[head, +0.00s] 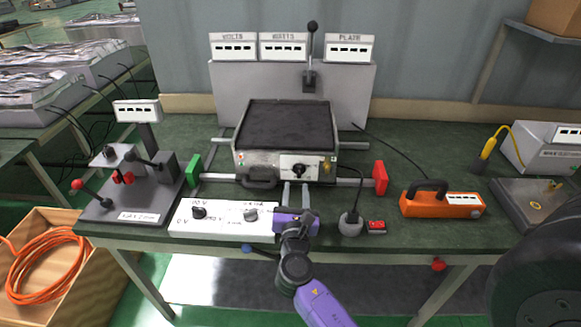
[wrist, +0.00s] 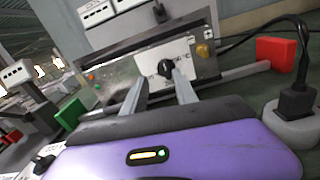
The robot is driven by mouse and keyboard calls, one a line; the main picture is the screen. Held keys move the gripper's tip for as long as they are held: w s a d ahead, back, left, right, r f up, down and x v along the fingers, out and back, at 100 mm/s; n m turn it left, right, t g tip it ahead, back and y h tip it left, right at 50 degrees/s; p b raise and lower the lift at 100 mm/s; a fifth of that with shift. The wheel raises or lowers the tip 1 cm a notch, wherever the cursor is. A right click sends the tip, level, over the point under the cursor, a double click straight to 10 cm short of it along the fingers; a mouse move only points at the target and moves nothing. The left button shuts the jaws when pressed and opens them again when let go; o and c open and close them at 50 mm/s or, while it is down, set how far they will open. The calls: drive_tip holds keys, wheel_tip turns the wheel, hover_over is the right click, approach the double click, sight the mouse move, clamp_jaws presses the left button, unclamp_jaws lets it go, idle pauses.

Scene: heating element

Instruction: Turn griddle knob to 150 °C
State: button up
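The griddle (head: 286,135) is a metal box with a dark top plate, standing on rails at the middle of the bench. Its black knob (head: 298,170) sits on a white dial panel on the front face. In the wrist view the knob (wrist: 165,69) is straight ahead, beyond my fingertips. The dial markings are too small to read. My gripper (head: 295,190) is in front of the panel, with its two fingers pointing at the griddle. In the wrist view the fingers (wrist: 160,88) are apart, with nothing seen between them, and the knob looks clear of them.
A green block (head: 193,170) and a red block (head: 380,177) flank the griddle. A plug (head: 350,222) and an orange tool (head: 442,204) stand to the right.

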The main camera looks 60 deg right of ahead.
sight(299, 169)
drive_tip(key=shift+n+g, duration=0.3)
drive_tip(key=shift+n, duration=0.2)
drive_tip(key=x, duration=0.5)
drive_tip(key=p+x, duration=0.1)
drive_tip(key=x, duration=0.1)
drive_tip(key=shift+s+d+r, duration=0.15)
drive_tip(key=shift+d+r, duration=0.05)
drive_tip(key=shift+d, duration=0.25)
clamp_jaws()
